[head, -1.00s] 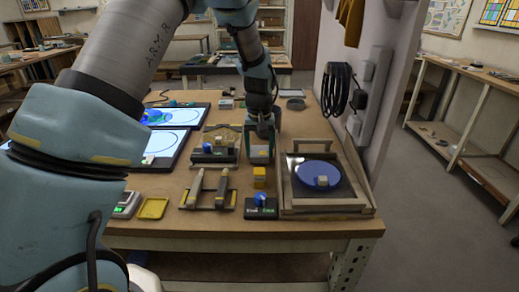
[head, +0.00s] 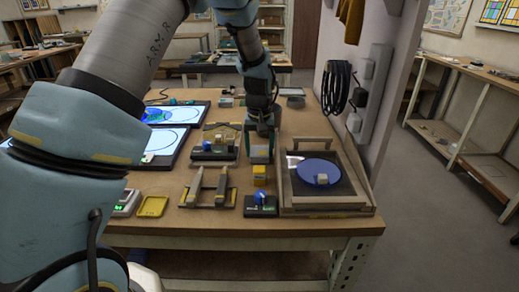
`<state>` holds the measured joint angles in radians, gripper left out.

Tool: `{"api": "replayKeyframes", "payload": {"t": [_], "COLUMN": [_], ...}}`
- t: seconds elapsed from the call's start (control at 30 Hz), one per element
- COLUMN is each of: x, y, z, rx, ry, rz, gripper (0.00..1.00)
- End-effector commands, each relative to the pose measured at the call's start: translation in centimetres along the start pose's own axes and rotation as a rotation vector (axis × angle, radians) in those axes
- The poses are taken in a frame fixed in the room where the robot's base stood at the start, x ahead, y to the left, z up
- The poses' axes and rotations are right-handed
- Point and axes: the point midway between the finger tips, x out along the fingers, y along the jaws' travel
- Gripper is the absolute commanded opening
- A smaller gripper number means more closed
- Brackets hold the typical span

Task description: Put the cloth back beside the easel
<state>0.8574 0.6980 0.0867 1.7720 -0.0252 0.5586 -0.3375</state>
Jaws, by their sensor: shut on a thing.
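My gripper (head: 260,150) points down over the middle of the workbench. The easel seems to be the tilted wooden frame (head: 326,206) at the right of the bench. It holds a blue disc with a small pale block on it. The gripper and the cloth are just left of this frame, apart from it.
A yellow block (head: 259,173) and a dark box with a blue knob (head: 261,205) stand in front of the gripper. A rack with upright tools (head: 208,192) and a small caddy (head: 214,151) are to the left. Lit panels (head: 165,140) lie further left. A wall with cables borders the right.

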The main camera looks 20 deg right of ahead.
Motion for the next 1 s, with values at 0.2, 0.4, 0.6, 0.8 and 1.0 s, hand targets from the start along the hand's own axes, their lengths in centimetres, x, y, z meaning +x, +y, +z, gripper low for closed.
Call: {"api": "replayKeyframes", "payload": {"t": [0.2,0.4,0.6,0.8,1.0], "x": [0.01,0.17,0.36,0.55,0.59], "y": [0.00,0.00,0.00,0.00,0.00], "z": [-0.01,0.01,0.04,0.06,0.07], "rx": [0.000,0.000,0.000,0.000,0.000], "ry": [0.000,0.000,0.000,0.000,0.000], "rz": [0.000,0.000,0.000,0.000,0.000], "gripper": [0.29,0.29,0.29,0.29,0.87]}}
